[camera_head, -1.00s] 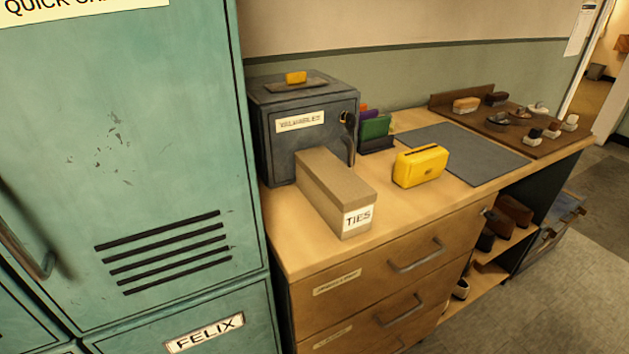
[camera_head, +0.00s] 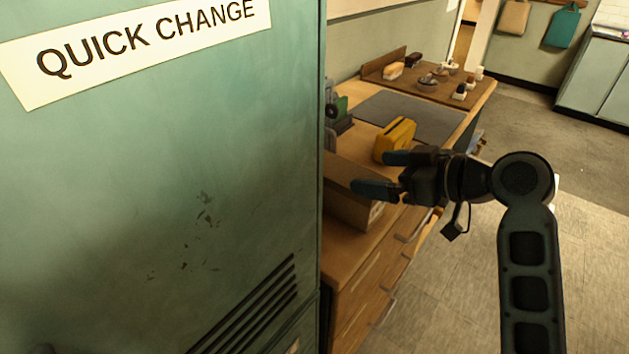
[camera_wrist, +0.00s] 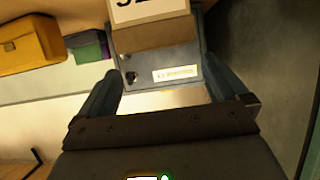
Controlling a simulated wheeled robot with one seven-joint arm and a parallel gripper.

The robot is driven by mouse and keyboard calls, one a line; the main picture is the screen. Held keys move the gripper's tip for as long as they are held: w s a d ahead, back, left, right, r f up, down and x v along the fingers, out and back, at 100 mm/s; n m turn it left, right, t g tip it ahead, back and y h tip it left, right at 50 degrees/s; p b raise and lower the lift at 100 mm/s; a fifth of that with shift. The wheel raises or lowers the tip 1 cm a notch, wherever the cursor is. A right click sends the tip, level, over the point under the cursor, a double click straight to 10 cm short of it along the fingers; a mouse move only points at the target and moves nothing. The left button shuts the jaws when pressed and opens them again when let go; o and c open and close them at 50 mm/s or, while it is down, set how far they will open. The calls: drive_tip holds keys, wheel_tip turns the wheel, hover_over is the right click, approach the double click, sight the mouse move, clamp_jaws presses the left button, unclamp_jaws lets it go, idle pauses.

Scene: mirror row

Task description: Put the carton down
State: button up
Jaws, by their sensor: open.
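The carton, a long brown box, rests on the wooden desk (camera_head: 341,300) beside the teal locker. In the head view its front end (camera_head: 346,208) shows below my gripper, partly covered by a finger and the locker edge. My gripper (camera_head: 372,172) is open, its fingers pointing left over the carton. In the wrist view the carton (camera_wrist: 155,38) and its white label, cut off at the top, appear near the open fingers (camera_wrist: 155,60). I see nothing held; whether a finger touches the carton I cannot tell.
The teal locker (camera_head: 190,150) stands close on the left and hides the desk's left end. A yellow case (camera_head: 394,139) stands just behind my gripper. The dark mat (camera_head: 410,114) is clear. The grey safe (camera_wrist: 165,68) shows in the wrist view.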

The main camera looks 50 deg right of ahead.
sight(345, 172)
drive_tip(key=shift+w, duration=0.55)
drive_tip(key=shift+p+x, duration=0.7)
drive_tip(key=shift+x, duration=2.7)
drive_tip(key=shift+a+f, duration=0.15)
drive_tip(key=c, duration=1.7)
drive_tip(key=shift+r, duration=0.65)
wheel_tip(345, 172, up, 3)
drive_tip(key=shift+f, duration=0.1)
drive_tip(key=s+d+r+b, duration=0.1)
drive_tip(key=s+d+r, duration=0.5)
drive_tip(key=d, duration=0.4)
drive_tip(key=shift+r, duration=0.45)
